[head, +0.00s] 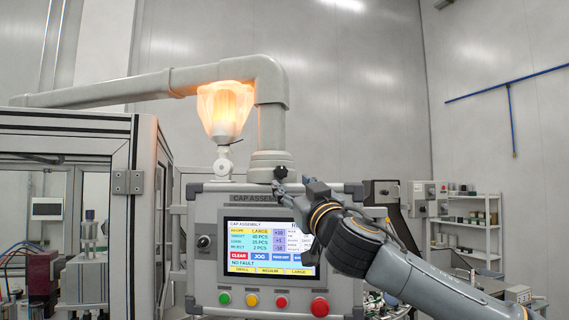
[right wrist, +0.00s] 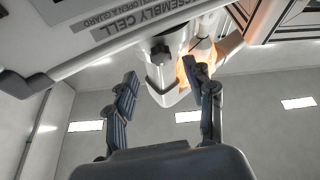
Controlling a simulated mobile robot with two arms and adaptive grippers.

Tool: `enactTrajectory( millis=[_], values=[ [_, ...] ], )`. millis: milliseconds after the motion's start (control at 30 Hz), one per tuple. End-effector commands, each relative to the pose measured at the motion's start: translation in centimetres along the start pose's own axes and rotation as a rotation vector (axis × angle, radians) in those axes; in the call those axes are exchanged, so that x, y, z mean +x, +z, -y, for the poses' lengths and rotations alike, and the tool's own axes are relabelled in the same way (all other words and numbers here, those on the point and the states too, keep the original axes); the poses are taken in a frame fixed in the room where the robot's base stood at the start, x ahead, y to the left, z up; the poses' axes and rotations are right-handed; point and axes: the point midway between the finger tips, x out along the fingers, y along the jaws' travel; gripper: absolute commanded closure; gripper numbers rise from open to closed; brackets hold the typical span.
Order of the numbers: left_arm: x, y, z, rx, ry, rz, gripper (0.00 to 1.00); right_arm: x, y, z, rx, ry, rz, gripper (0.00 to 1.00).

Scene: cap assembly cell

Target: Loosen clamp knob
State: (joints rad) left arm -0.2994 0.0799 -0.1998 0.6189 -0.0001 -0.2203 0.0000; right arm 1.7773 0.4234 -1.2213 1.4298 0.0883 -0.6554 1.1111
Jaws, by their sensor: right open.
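The clamp knob (head: 281,172) is small and black and sits on the grey collar where the support pipe meets the top of the control panel. In the right wrist view the knob (right wrist: 160,52) shows dark against the pale pipe, in the gap between the fingertips and beyond them. My right gripper (head: 291,187) is open and empty, just below the knob in the head view, in front of the panel's top edge. Its two fingers (right wrist: 163,76) stand wide apart in the right wrist view. I cannot tell whether a finger touches the knob. My left gripper is not in view.
The control panel (head: 207,285) has a lit screen (head: 262,262) and several coloured buttons below. A glowing orange lamp (head: 226,110) hangs left of the pipe (head: 271,125). A framed machine enclosure (head: 121,152) stands at left. Open space lies above the panel on the right.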

Motion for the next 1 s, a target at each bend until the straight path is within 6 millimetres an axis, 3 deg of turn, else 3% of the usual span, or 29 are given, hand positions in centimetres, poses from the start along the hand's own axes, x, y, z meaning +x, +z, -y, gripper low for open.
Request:
enactTrajectory(
  millis=[33,300,733,1000],
  values=[
    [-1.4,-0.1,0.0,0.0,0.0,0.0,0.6,1.4,-0.6,-0.1,-0.001,0.0,0.002,0.46],
    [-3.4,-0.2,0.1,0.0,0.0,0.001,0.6,4.9,-0.3,0.0,0.0,0.0,0.0,0.46],
    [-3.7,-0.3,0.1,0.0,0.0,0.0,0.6,5.7,0.0,0.0,0.0,-0.001,-0.001,0.46],
    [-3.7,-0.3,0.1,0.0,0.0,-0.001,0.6,5.7,0.0,0.0,0.0,0.0,0.0,0.99]
  ],
)
